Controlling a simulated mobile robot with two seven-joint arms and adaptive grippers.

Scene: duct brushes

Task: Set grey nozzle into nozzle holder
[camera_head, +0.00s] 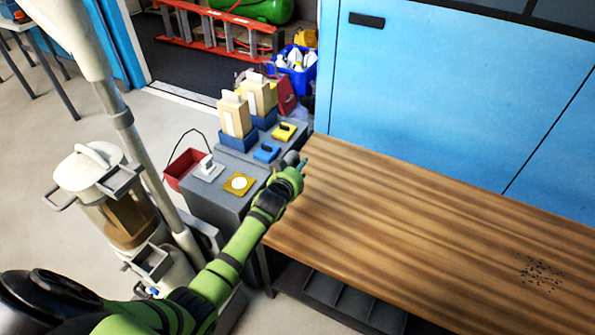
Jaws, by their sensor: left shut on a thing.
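I cannot tell for sure which thing is the nozzle holder. On the grey cabinet tops are a yellow plate with a white disc (239,183), a pale plate with an upright white piece (207,169), a blue block (266,152) and a yellow block (284,132). My right gripper is not in view.
The wooden bench (400,220) is mostly clear, with dark specks (540,272) at right. Tan boxes in blue trays (236,115) stand behind. A red bin (182,168) and a canister vacuum (110,200) are at left. Blue cabinets (440,90) stand behind the bench.

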